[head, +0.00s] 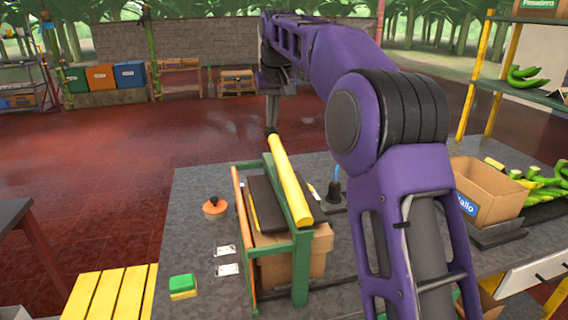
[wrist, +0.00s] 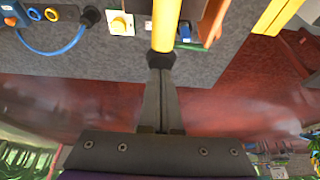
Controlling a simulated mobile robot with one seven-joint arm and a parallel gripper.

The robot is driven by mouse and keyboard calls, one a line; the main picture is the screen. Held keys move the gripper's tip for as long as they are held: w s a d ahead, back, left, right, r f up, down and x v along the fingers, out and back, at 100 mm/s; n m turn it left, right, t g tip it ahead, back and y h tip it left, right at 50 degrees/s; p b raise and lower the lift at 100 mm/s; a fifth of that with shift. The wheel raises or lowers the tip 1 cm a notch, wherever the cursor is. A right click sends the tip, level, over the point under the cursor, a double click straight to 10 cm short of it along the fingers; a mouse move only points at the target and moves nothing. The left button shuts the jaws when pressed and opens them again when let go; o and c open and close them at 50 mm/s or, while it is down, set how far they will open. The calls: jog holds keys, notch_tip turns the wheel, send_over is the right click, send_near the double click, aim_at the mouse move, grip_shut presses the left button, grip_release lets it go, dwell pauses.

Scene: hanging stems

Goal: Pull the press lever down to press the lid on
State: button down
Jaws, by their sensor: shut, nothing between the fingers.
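The press lever (head: 290,180) is a thick yellow bar with a black end. It slopes over the green and orange press frame (head: 301,265), its black end raised at the far side. A dark flat plate (head: 272,205) lies under the lever, above a cardboard box (head: 275,258); I cannot tell whether it is the lid. My gripper (head: 271,122) points down at the lever's black end. In the wrist view my gripper (wrist: 160,72) is shut and empty, its fingertips at the black end of the yellow lever (wrist: 165,25). Whether they touch is unclear.
On the grey table (head: 200,190) are an orange-lidded pot (head: 215,207), a green-yellow sponge (head: 182,286) and white cards (head: 226,260). A dark device (head: 334,198) with a blue cable stands right of the press. An open carton (head: 486,190) and green bananas are farther right.

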aim_at(273, 130)
jog(key=shift+f+b, duration=0.7)
jog(key=shift+f, duration=0.55)
jog(key=shift+f+b, duration=0.55)
jog(key=shift+f, duration=0.6)
jog(key=shift+f+p, duration=0.35)
jog(key=shift+p, duration=0.15)
dwell(2.1)
jog(key=shift+s+f, duration=0.1)
jog(key=shift+f, duration=0.45)
dwell(1.5)
notch_tip(273, 130, up, 6)
jog(key=p, duration=0.5)
jog(key=shift+r+p, duration=0.15)
jog(key=shift+p, duration=0.15)
jog(key=shift+r+b, duration=0.3)
jog(key=shift+r, duration=0.7)
